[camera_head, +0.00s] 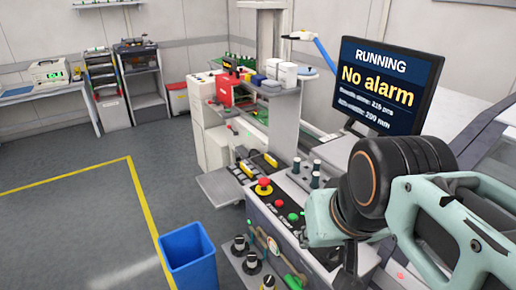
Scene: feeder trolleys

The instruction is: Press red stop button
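A red mushroom button (264,183) on a yellow base stands on the sloped control panel (259,205) at the centre. A smaller, flatter red button (279,203) sits just below and right of it, with a green button (293,216) further right. Small labels run beside these buttons but are too small to read surely. Nothing covers the two red buttons. Teal and black links of my arm fill the lower right, apart from the red buttons in the picture. I see no gripper fingertips.
A monitor (388,85) reading "RUNNING, No alarm" stands behind my arm. More knobs (239,243) are on the lower front. A blue bin (188,254) stands left of the panel. Floor on the left is clear.

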